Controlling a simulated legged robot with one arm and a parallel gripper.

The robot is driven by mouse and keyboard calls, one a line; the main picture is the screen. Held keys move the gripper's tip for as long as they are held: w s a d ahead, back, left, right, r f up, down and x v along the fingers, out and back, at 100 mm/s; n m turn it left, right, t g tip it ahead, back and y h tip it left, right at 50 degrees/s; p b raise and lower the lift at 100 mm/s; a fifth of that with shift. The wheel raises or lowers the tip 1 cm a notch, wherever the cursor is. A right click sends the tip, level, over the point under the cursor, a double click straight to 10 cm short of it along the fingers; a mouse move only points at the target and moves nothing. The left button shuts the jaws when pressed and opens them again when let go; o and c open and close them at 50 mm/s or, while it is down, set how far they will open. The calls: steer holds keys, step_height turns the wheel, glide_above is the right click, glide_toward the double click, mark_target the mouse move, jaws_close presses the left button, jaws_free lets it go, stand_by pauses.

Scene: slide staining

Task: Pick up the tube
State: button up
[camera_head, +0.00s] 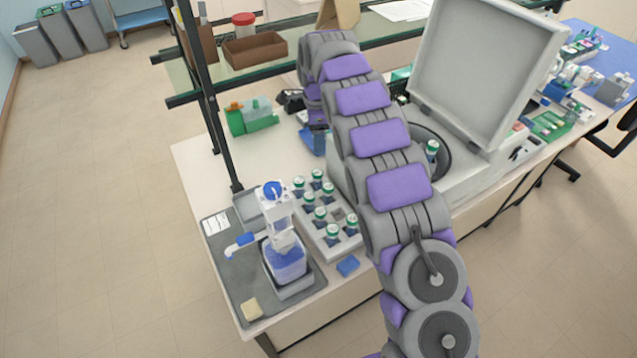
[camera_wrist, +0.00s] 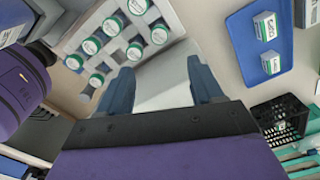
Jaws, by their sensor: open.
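Several tubes with green-rimmed white caps stand upright in a light rack (camera_head: 322,252). One of them is the front tube (camera_head: 332,233). The rack (camera_wrist: 178,24) also shows in the upper left of the wrist view, with the tubes' labelled caps facing the camera, such as the cap of one tube (camera_wrist: 159,34). Another similarly capped tube (camera_head: 432,148) sits in the open centrifuge (camera_head: 480,75). My gripper (camera_wrist: 160,66) is open, its two dark blue fingers apart with nothing between them, beside the rack. In the head view my arm largely hides the gripper.
A grey mat (camera_head: 238,278) with a blue-capped wash bottle (camera_head: 285,258) lies left of the rack. A blue sponge (camera_head: 348,265) is in front of it. A green box (camera_head: 250,117) stands behind. The wrist view shows a blue tray (camera_wrist: 243,45) and a black basket (camera_wrist: 283,120).

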mark_target(316, 172)
step_height(316, 172, down, 12)
steer(key=shift+r+b, duration=0.1)
steer(key=shift+b, duration=0.95)
steer(key=shift+a+f, duration=0.2)
steer(key=shift+f, duration=0.25)
step_height(316, 172, down, 5)
steer(key=shift+r+b, duration=0.15)
steer(key=shift+b, duration=0.5)
steer(key=shift+c, duration=0.5)
steer(key=c, duration=1)
